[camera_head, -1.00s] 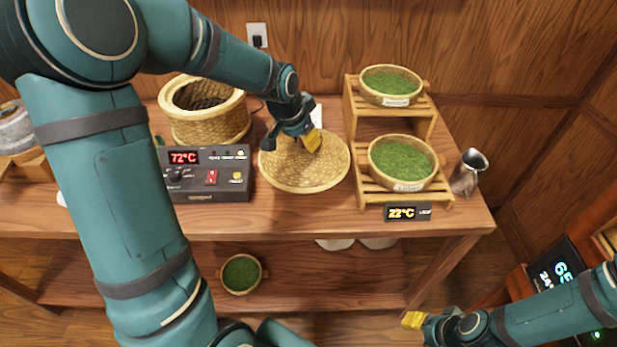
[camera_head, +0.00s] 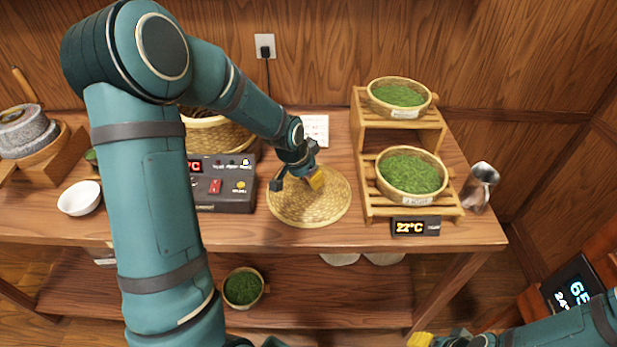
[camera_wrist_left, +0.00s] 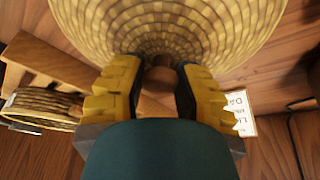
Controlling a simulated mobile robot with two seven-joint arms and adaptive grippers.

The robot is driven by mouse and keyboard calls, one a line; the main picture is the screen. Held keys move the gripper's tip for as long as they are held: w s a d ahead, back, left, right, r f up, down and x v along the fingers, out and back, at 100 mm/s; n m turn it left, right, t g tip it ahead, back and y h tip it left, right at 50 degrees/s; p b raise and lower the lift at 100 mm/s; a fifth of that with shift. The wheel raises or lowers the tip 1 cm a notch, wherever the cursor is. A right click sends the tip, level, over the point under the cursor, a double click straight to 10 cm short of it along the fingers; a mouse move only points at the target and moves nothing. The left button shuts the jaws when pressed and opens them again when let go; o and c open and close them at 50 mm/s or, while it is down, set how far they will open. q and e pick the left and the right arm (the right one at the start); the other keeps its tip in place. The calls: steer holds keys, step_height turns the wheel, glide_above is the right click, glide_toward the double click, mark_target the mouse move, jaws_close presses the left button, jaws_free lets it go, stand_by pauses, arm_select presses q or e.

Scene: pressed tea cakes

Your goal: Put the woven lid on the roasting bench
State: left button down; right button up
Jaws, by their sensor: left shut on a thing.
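The woven lid (camera_head: 308,208) is a round, pale basketwork disc over the front middle of the wooden roasting bench (camera_head: 250,236). My left gripper (camera_head: 308,182) reaches down onto its centre. In the left wrist view, the yellow-padded fingers (camera_wrist_left: 160,88) are shut on the lid's round brown knob (camera_wrist_left: 160,74), with the lid's weave (camera_wrist_left: 165,25) beyond it. The lid looks roughly level; I cannot tell whether it touches the bench. My right gripper (camera_head: 420,340) is at the bottom edge, cut off by the frame.
Right of the lid is a stepped wooden rack (camera_head: 375,208) with two baskets of green leaves. Left is a control box (camera_head: 225,200), with a woven basket (camera_head: 212,135) behind it, partly hidden by my arm. A metal pitcher (camera_head: 480,187) stands far right.

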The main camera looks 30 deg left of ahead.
arm_select(q)
steer(key=shift+r, duration=0.1)
steer(key=shift+f, duration=0.2)
steer(key=c, duration=0.8)
jaws_free()
steer(key=shift+o, duration=0.2)
steer(key=shift+r, duration=0.1)
steer(key=shift+r, duration=0.2)
steer(key=p+v, duration=0.2)
steer(key=v, duration=0.9)
steer(key=shift+s+r, duration=0.3)
steer(key=shift+r, duration=0.05)
